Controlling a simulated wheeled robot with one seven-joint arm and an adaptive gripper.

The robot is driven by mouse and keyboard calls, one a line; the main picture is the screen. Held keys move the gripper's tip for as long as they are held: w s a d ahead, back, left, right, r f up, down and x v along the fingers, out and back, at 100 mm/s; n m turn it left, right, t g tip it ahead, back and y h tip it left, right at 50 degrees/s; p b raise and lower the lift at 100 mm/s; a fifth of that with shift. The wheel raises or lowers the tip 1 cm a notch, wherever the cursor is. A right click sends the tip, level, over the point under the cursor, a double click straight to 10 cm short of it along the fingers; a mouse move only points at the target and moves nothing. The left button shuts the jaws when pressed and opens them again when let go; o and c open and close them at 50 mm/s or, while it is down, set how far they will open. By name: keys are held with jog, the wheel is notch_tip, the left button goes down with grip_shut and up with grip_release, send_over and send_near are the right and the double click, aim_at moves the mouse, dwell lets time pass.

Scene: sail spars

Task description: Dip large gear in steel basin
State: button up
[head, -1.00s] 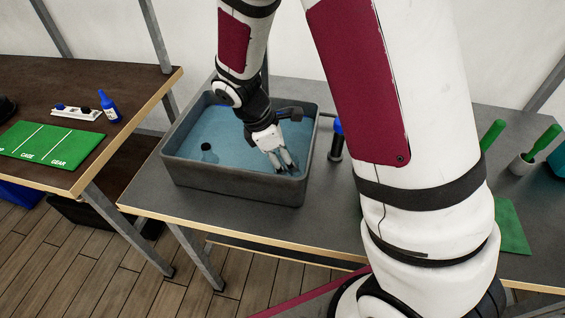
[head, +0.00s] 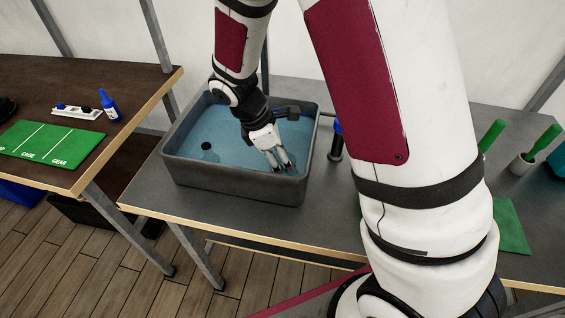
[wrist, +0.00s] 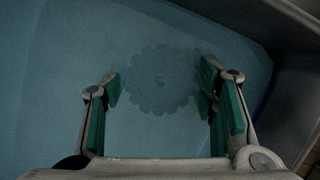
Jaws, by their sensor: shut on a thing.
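The steel basin (head: 235,184) is a grey rectangular tub holding blue liquid, standing on the grey table in the head view. My gripper (head: 280,160) reaches down inside it, near its front right wall. In the wrist view, the large gear (wrist: 160,82) is a dim toothed disc with a small centre mark, tinted blue and seen through the liquid. It lies between the two green-padded fingers of my gripper (wrist: 162,100), which are spread to about its width and shut on it. The gear is hidden in the head view.
A dark bottle with a blue top (head: 336,140) stands just right of the basin. Green-handled tools (head: 540,143) are at far right. The left table (head: 120,150) carries a green labelled mat (head: 50,143) and a blue bottle (head: 109,106). A black round spot (head: 206,146) shows in the basin's left part.

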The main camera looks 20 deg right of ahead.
jog(key=shift+s+d, duration=0.25)
jog(key=shift+d, duration=0.1)
jog(key=shift+w+a, duration=0.15)
jog(key=shift+w+a, duration=0.15)
jog(key=shift+a, duration=0.1)
jog(key=shift+d, duration=0.15)
dwell(0.3)
jog(key=shift+s+d+p, duration=0.3)
jog(key=shift+p, duration=0.05)
jog(key=shift+w+a, duration=0.1)
jog(key=shift+a, duration=0.05)
jog(key=shift+w+a, duration=0.15)
jog(key=shift+a, duration=0.15)
jog(key=shift+d, duration=0.1)
